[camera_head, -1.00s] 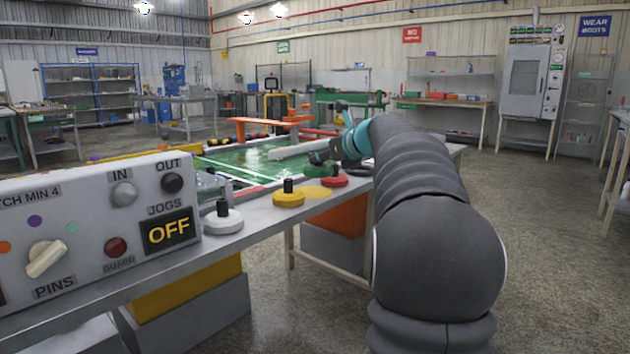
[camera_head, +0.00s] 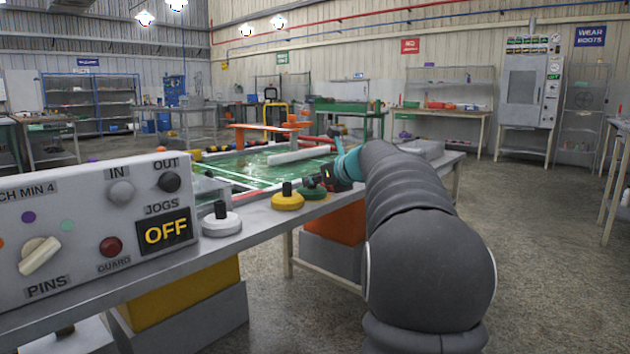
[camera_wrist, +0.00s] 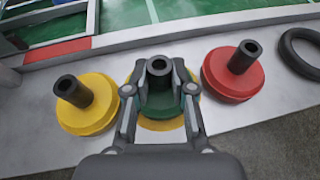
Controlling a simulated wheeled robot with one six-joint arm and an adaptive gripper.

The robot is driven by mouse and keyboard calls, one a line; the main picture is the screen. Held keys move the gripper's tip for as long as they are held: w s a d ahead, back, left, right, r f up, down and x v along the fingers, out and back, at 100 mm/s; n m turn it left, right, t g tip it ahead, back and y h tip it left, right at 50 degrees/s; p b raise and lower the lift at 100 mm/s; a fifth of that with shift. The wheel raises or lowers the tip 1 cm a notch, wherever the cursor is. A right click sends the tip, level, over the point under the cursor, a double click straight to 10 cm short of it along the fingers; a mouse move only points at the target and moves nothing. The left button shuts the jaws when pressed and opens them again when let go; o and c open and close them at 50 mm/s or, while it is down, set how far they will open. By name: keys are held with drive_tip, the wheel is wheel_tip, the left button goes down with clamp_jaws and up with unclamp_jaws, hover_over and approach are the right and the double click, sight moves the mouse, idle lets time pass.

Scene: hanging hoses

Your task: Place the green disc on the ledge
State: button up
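The green disc (camera_wrist: 160,108) has an upright black knob and sits low over a yellow round spot (camera_wrist: 160,125) on the grey ledge (camera_wrist: 40,150). In the head view the green disc (camera_head: 312,194) is in the row between the yellow disc and the red one, partly hidden by my arm's end. My gripper (camera_wrist: 159,72) has its fingers on both sides of the knob and appears shut on it. In the head view my gripper (camera_head: 314,181) is just above the disc. I cannot tell for certain whether the disc's underside touches the ledge.
A yellow disc (camera_wrist: 87,105) stands close on the left and a red disc (camera_wrist: 233,74) close on the right. A black ring (camera_wrist: 302,52) lies beyond the red one. A white disc (camera_head: 221,221) stands near the control box (camera_head: 90,225). The green table bed (camera_head: 250,165) lies behind.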

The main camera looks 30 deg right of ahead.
drive_tip(key=o, duration=0.4)
drive_tip(key=shift+s+r, duration=0.15)
drive_tip(key=shift+r, duration=0.1)
drive_tip(key=p+v, duration=0.1)
drive_tip(key=v, duration=1)
drive_tip(key=shift+s+r, duration=0.15)
drive_tip(key=shift+s, duration=0.2)
